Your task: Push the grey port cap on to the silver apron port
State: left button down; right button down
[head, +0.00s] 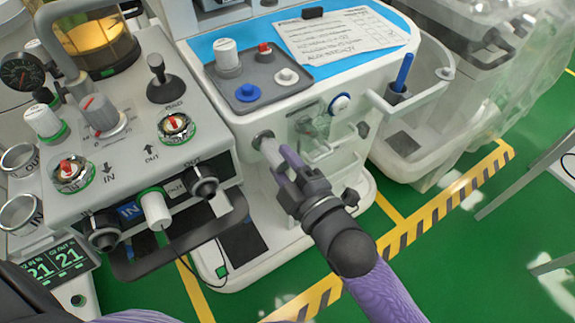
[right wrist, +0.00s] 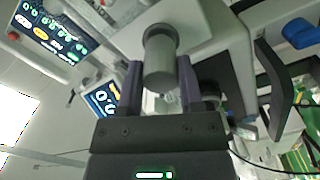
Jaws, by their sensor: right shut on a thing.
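The grey port cap (head: 271,152) is between the fingers of my right gripper (head: 287,163), which is shut on it. In the head view the cap lies in line with the silver apron port (head: 263,138) on the white cart's front, its far end at or against the port. I cannot tell how far on it sits. In the right wrist view the cap (right wrist: 159,70) is a grey cylinder between the dark fingertips (right wrist: 160,88), and its far end meets a rounder grey part in front of the white panel. My left gripper is not in view.
A grey tray (head: 303,88) with white, red and blue caps stands on the cart top by a written sheet (head: 340,35). A white and blue port (head: 340,104) is right of the silver one. A knobbed panel (head: 125,150) with a dark rail stands close at left.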

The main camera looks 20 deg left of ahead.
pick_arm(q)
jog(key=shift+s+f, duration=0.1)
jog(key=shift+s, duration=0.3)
pick_arm(e)
jog(key=shift+w+a, duration=0.35)
jog(key=shift+a, duration=0.05)
jog(key=shift+c, duration=0.8)
grip_release()
jog(key=shift+s+d, duration=0.1)
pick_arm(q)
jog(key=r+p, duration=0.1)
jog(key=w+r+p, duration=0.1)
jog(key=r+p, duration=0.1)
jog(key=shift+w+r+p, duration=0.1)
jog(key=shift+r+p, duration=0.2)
pick_arm(e)
jog(key=v, duration=0.9)
jog(key=shift+s+d, duration=0.25)
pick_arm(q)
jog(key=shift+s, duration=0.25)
